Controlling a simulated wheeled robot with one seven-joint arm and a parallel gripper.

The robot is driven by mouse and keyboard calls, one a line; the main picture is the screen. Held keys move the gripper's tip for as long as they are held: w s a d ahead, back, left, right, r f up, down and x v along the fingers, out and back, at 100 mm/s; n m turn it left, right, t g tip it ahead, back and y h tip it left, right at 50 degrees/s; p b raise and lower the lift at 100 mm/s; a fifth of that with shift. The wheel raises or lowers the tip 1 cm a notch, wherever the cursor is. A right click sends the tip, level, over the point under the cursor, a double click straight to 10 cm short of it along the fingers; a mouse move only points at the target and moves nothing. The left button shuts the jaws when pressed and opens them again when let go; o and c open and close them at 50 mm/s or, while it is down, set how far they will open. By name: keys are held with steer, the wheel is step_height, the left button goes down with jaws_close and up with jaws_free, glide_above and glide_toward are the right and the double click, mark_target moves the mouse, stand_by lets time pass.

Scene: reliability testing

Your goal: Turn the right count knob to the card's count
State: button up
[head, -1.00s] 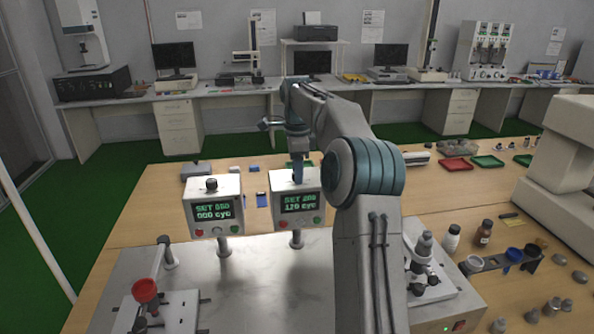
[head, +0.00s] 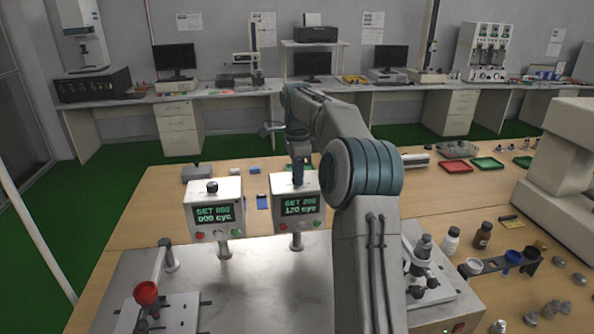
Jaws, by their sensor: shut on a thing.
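The right counter box (head: 311,222) stands on a post on the metal plate. Its green display (head: 299,204) seems to read SET 206 over 120 cyc, the last digits blurred. My gripper (head: 298,178) points down onto the top of this box, shut on the right count knob, which its fingers hide. The left counter box (head: 227,226) has a bare black knob (head: 212,187) on top and a display reading about SET 060 over 000 cyc. I cannot make out the card with the count.
A red-knobbed lever (head: 146,292) stands at the front left of the metal plate (head: 262,285). My arm blocks the view right of the right box. Bottles (head: 451,240) and a dark rack (head: 529,264) stand on the right of the table.

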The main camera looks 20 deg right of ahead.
steer(key=n+p, duration=0.2)
steer(key=n, duration=0.2)
steer(key=shift+r+p, duration=0.2)
steer(key=shift+p, duration=0.1)
steer(key=n+p, duration=0.2)
steer(key=n, duration=0.2)
steer(key=shift+n, duration=0.4)
steer(key=n+p, duration=0.1)
steer(key=n, duration=0.3)
steer(key=shift+f+n, duration=0.1)
steer(key=shift+n, duration=0.2)
steer(key=n+p, duration=0.1)
steer(key=n, duration=0.3)
steer(key=shift+n, duration=0.4)
steer(key=o, duration=1)
steer(key=shift+c, duration=0.2)
